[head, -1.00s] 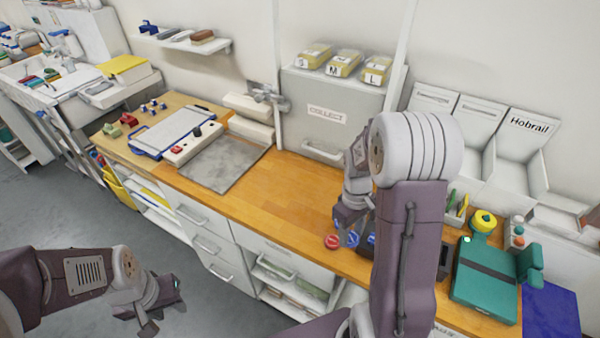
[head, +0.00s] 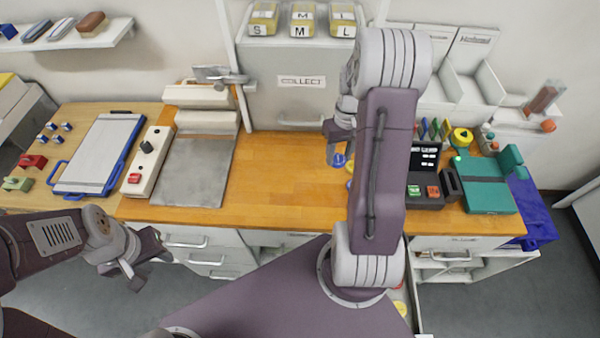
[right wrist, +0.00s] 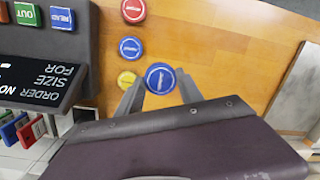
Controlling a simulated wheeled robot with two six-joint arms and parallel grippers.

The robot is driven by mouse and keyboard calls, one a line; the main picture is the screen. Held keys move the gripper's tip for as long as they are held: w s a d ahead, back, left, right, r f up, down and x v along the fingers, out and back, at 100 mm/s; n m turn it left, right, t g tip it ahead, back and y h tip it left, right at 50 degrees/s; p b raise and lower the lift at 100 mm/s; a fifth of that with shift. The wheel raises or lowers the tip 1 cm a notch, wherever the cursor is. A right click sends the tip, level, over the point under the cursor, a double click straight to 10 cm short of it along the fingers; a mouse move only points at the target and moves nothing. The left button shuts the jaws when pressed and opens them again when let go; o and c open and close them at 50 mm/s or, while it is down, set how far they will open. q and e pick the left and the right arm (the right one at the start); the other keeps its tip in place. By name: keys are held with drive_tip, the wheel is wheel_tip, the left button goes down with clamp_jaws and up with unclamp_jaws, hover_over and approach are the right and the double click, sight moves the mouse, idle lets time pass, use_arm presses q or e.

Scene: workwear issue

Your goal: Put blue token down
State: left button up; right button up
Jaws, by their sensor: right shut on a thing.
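In the right wrist view a blue token (right wrist: 160,78) sits between the fingertips of my right gripper (right wrist: 160,90), which is shut on it. In the head view the right gripper (head: 336,152) is over the wooden counter (head: 275,180), partly hidden by my arm, with a blue disc (head: 338,160) at its tips. In the right wrist view a red token (right wrist: 133,10), another blue token (right wrist: 131,48) and a yellow token (right wrist: 127,79) form a row beside the held one. Its height above the counter is hard to tell. My left gripper (head: 145,260) is open and empty in front of the counter.
A black order terminal (head: 425,185) and a teal case (head: 485,185) stand right of the tokens. The counter between mat and tokens is clear.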

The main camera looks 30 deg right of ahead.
drive_tip(key=p, duration=0.1)
hover_over(306, 183)
drive_tip(key=f, duration=0.5)
drive_tip(key=shift+w+f, duration=0.2)
drive_tip(key=shift+s+d+f, duration=0.15)
drive_tip(key=shift+s+f, duration=0.05)
drive_tip(key=shift+f, duration=0.15)
wheel_tip(306, 183, down, 3)
drive_tip(key=shift+s+r+p, duration=0.1)
drive_tip(key=shift+p, duration=0.45)
drive_tip(key=shift+w+f, duration=0.25)
drive_tip(key=shift+f, duration=0.05)
drive_tip(key=shift+s+f, duration=0.15)
drive_tip(key=shift+f, duration=0.05)
drive_tip(key=o, duration=1.3)
drive_tip(key=shift+r, duration=0.1)
